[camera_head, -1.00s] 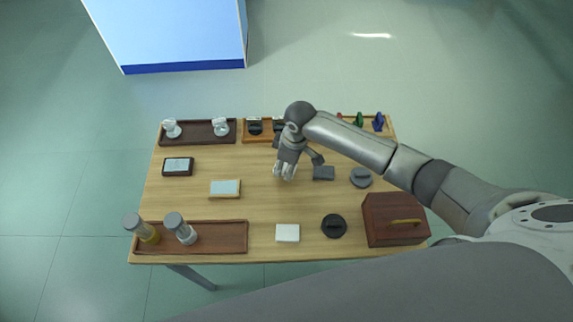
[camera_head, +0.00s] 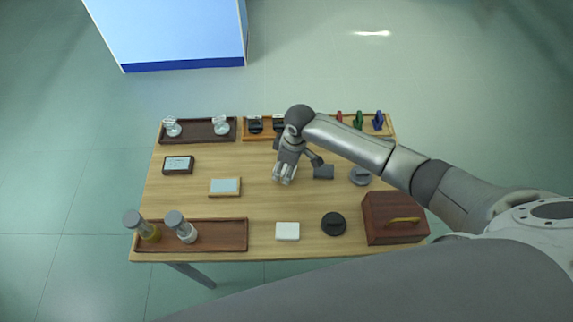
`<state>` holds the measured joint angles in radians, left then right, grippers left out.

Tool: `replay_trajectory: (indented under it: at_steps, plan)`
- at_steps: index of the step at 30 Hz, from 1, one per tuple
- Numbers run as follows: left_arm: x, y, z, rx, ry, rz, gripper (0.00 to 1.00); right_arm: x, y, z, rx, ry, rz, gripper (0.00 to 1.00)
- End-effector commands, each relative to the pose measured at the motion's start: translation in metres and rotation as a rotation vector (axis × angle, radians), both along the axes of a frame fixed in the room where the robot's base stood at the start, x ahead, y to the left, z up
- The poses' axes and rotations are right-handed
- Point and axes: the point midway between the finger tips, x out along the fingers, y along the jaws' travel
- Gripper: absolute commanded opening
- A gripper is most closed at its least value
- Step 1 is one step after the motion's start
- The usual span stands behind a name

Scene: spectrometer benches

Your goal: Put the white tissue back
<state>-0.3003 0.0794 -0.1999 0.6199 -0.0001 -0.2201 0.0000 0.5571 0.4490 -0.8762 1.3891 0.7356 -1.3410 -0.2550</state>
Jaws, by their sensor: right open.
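A small white block (camera_head: 287,231), the likeliest match for the white tissue, lies flat near the front edge of the wooden table (camera_head: 215,203). My right gripper (camera_head: 284,178) is above the middle of the table, pointing down, open, with nothing seen between its fingers. It is apart from the white block, which lies nearer the table's front edge. My left gripper is not in view.
A black round item (camera_head: 333,223) and a brown box (camera_head: 393,219) stand right of the white block. A brown tray (camera_head: 218,234) with two jars is to its left.

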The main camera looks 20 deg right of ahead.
Motion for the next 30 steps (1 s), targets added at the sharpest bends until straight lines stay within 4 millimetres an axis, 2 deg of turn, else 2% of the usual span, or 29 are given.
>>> replay_trajectory:
  at_steps: [5,8,18,21,25,30]
  plan:
    - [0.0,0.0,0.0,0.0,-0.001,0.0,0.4,0.0,-0.001,0.012,0.001,-0.002,0.0,0.62]
    - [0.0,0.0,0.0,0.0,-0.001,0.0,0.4,-0.001,-0.003,0.026,0.0,-0.004,0.001,0.62]
    - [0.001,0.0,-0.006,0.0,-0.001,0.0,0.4,-0.007,-0.011,0.092,0.0,-0.004,0.002,0.62]
    - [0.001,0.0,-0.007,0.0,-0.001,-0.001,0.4,-0.009,-0.012,0.107,0.001,-0.002,0.0,0.62]
    - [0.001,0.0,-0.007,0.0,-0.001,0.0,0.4,-0.01,-0.014,0.118,0.0,-0.001,0.0,0.62]
    - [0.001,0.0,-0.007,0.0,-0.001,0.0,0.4,-0.011,-0.014,0.122,0.0,0.0,0.0,0.62]
